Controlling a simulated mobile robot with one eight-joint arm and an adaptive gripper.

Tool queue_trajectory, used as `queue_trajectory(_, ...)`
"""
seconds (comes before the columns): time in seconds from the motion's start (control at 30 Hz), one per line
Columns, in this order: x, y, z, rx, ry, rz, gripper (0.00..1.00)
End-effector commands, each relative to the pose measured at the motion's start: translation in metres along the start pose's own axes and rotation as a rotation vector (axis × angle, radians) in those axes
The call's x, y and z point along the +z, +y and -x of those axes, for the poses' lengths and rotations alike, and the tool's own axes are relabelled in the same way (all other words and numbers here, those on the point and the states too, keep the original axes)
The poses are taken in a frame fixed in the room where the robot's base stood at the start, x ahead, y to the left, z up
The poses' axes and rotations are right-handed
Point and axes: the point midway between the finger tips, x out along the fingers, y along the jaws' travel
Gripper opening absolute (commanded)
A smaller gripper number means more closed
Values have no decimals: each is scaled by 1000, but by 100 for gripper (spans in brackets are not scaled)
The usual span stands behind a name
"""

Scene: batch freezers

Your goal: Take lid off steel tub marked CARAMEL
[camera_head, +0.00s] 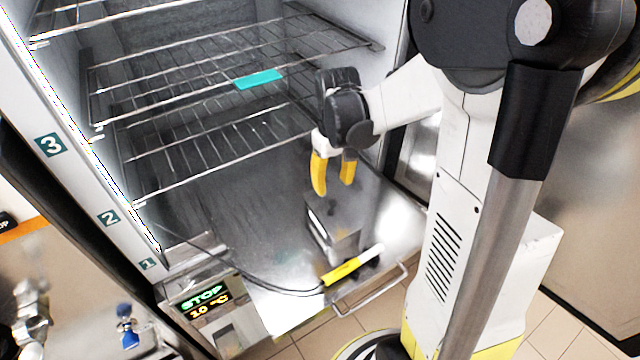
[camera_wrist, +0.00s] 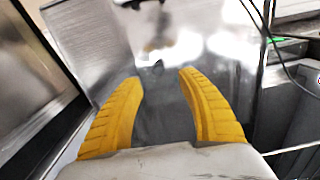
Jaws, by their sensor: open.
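A small steel tub (camera_head: 322,240) stands on the steel floor of the open freezer, near its front. A flat grey top that looks like its lid (camera_head: 352,214) covers it; no CARAMEL marking is legible. My gripper (camera_head: 333,187) points down with its two yellow fingers apart. It is just above the back part of the tub in the head view, and I cannot tell whether it touches. In the wrist view my gripper (camera_wrist: 160,77) is also open, with nothing clearly held between the fingers. The tub is not clearly made out there.
A yellow-and-white probe (camera_head: 352,266) on a dark cable lies in front of the tub. Wire shelves (camera_head: 210,150) hang above and behind, with a teal tag (camera_head: 258,79) on one. A bar handle (camera_head: 372,292) runs along the front edge. A display (camera_head: 203,301) reads STOP.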

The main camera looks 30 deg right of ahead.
Motion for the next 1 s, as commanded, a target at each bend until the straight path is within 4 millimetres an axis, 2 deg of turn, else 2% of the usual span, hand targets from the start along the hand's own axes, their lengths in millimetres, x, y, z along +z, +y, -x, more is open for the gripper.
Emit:
queue_trajectory(0.03, 0, 0, -12, 0, 0, 0, 46)
queue_trajectory(0.1, -1, 0, -23, 0, 1, 0, 46)
queue_trajectory(0.37, -4, 2, -46, 1, 2, 0, 46)
queue_trajectory(0.6, -10, 5, -82, 1, 2, 0, 46)
queue_trajectory(0.9, -9, 4, -87, 1, 2, 0, 46)
queue_trajectory(0.93, -9, 4, -87, 1, 2, 0, 41)
queue_trajectory(1.0, -9, 4, -87, 1, 2, 0, 20)
